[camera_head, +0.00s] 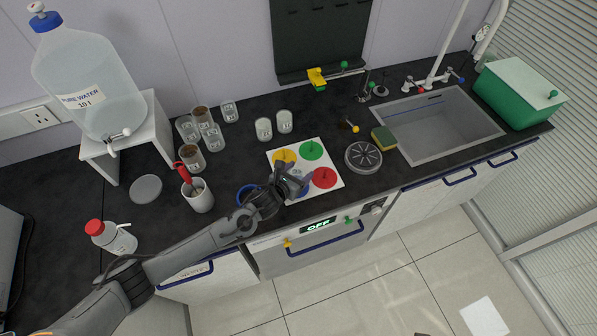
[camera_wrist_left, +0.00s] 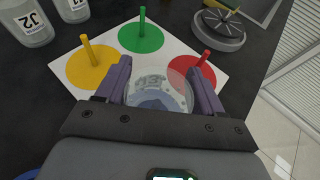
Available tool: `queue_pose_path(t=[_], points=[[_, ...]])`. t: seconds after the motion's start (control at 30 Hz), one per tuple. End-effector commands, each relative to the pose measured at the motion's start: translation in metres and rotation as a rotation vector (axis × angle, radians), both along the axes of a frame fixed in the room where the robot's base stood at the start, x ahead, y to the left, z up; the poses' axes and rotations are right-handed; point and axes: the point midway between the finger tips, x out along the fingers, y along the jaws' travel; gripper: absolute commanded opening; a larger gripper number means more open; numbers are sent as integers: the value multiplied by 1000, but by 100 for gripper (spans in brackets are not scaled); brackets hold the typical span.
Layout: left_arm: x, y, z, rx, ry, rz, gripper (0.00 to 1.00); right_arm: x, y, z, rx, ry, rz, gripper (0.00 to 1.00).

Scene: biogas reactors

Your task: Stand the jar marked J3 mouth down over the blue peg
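My left gripper (camera_head: 297,183) reaches over the front of a white card (camera_head: 330,165) with coloured discs and pegs. In the left wrist view its two fingers (camera_wrist_left: 160,85) are closed around a clear jar (camera_wrist_left: 157,92). The jar's label is faint and I cannot read it surely. Blue of the blue disc (camera_wrist_left: 152,103) shows through the jar. The blue peg is hidden, so I cannot tell whether the jar is around it or above it. In the head view the blue disc (camera_head: 303,192) is mostly covered by the gripper. My right gripper is out of view.
Yellow (camera_wrist_left: 95,68), green (camera_wrist_left: 142,35) and red (camera_wrist_left: 192,75) discs with bare pegs surround the jar. Two jars (camera_head: 263,129) stand behind the card, one labelled J2 upside down. More jars (camera_head: 207,130), a white cup (camera_head: 198,196) and a round drain-like disc (camera_head: 363,157) stand nearby.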

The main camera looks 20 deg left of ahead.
Motion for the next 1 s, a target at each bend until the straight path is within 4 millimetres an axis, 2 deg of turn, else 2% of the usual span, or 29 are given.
queue_pose_path(t=[0.03,0.17,0.2,0.47,0.63,0.77,1.0], points=[[0,0,0,0,-1,0,75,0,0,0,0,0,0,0],[0,0,0,0,0,0,95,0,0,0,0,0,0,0],[0,0,0,0,0,0,96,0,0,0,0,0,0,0],[-1,0,0,0,1,0,96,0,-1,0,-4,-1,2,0],[-9,3,3,2,3,-1,96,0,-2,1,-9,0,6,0],[-24,6,9,2,1,-2,96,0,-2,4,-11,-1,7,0],[-61,14,24,2,2,-2,96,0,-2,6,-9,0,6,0]])
